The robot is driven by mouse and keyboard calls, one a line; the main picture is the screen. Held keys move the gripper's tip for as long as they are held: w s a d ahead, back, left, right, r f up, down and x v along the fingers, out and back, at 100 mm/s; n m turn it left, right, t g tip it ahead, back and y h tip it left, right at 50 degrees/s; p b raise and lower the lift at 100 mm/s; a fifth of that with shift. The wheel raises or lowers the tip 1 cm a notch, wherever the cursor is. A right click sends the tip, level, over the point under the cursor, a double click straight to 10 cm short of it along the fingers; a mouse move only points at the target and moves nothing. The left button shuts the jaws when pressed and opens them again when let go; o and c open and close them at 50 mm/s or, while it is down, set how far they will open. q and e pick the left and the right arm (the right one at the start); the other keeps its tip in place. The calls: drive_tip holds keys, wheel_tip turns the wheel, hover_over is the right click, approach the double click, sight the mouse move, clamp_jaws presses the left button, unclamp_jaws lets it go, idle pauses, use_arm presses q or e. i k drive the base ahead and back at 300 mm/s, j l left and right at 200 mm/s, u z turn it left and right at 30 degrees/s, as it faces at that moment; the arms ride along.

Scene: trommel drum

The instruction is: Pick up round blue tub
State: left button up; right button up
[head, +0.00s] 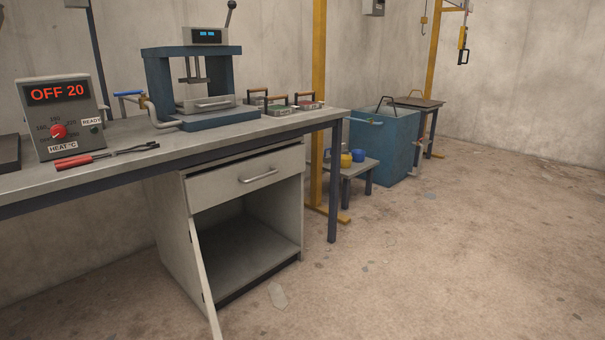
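A small round blue tub (358,155) stands on a low grey bench (362,166), beyond the right end of the worktable. A small yellow tub (346,160) stands just left of it. Both are far off and small in the head view, so their details are hard to tell. Neither of my grippers is in view.
The long worktable (225,145) carries a heat controller (60,115), red-handled tongs (95,157) and a blue press (198,85). Its cabinet (245,188) has an open door. A large blue tank (395,150) and yellow post (319,100) flank the bench. The floor (450,260) at right is clear.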

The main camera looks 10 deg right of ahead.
sight(358, 156)
drive_tip(key=i+l+z, duration=0.25)
drive_tip(key=i+l, duration=0.2)
drive_tip(key=l, duration=0.15)
drive_tip(key=i+l+z, duration=0.3)
drive_tip(key=i+l, duration=0.15)
drive_tip(key=i+l+z, duration=0.25)
drive_tip(key=i+l, duration=0.15)
drive_tip(key=i, duration=0.15)
drive_tip(key=i+l+z, duration=0.3)
drive_tip(key=i, duration=0.2)
drive_tip(key=i+z, duration=0.2)
drive_tip(key=i, duration=1.6)
drive_tip(key=i+j+u, duration=0.15)
drive_tip(key=i+u, duration=0.3)
drive_tip(key=i, duration=0.2)
drive_tip(key=i+u, duration=0.4)
drive_tip(key=i, duration=0.2)
drive_tip(key=i+l+u, duration=0.3)
drive_tip(key=i+u, duration=0.15)
drive_tip(key=i, duration=0.2)
